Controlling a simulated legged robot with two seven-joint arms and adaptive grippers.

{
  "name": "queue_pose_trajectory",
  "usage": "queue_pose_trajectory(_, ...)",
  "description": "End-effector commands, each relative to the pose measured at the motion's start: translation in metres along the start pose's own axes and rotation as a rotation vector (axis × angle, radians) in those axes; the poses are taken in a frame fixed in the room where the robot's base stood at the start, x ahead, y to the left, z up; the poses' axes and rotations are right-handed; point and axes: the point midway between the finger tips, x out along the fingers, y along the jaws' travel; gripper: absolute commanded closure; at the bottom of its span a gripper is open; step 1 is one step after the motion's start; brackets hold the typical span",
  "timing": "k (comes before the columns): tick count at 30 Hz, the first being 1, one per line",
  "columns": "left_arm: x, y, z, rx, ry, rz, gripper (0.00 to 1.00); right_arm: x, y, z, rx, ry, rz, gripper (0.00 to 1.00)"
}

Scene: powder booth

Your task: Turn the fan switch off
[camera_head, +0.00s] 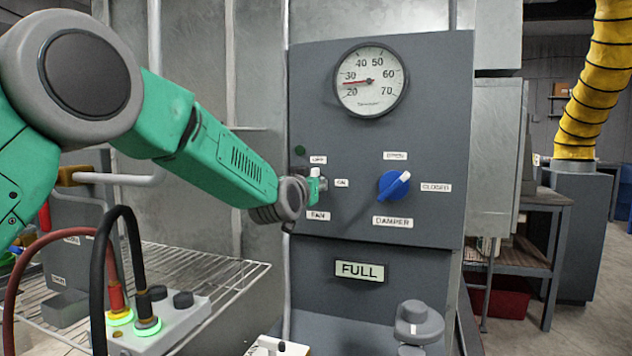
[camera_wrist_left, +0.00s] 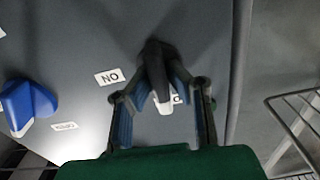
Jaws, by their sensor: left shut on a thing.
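The fan switch (camera_head: 315,172) is on the grey control panel (camera_head: 430,120), between labels OFF, ON and FAN. Its white end points up toward the OFF label (camera_head: 318,159); the ON label (camera_head: 341,183) is to its right. My left gripper (camera_head: 317,186) is at the panel, shut on the switch and hiding part of it. In the left wrist view, which is upside down, the fingers (camera_wrist_left: 162,97) are around the switch (camera_wrist_left: 166,107), whose white end partly covers the OFF label (camera_wrist_left: 181,97). My right gripper is not in view.
The blue damper knob (camera_head: 394,185) is just right of the switch. A round gauge (camera_head: 371,81) is above and a FULL sign (camera_head: 359,270) below. A wire rack (camera_head: 200,265) and a box with cables (camera_head: 150,325) are at the lower left.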

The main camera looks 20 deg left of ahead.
Motion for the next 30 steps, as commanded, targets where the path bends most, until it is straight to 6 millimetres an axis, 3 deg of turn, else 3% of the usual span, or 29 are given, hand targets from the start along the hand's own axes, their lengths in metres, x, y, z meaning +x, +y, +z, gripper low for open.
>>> queue_pose_trajectory(1,-0.0006,-0.0001,0.0121,-0.016,-0.024,0.001,1.0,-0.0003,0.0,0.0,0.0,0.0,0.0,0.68)
queue_pose_trajectory(20,-0.0006,0.0037,0.012,-0.062,-0.023,0.004,1.0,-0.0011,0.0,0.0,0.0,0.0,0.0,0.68)
queue_pose_trajectory(21,-0.0006,0.0037,0.012,-0.062,-0.023,0.004,0.81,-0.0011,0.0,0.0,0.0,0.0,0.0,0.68)
queue_pose_trajectory(22,-0.0005,0.0038,0.0116,-0.061,-0.022,0.004,0.7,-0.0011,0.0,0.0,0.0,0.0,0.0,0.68)
queue_pose_trajectory(30,-0.0021,0.0032,0.0048,-0.06,-0.01,0.003,0.68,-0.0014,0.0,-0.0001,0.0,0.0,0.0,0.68)
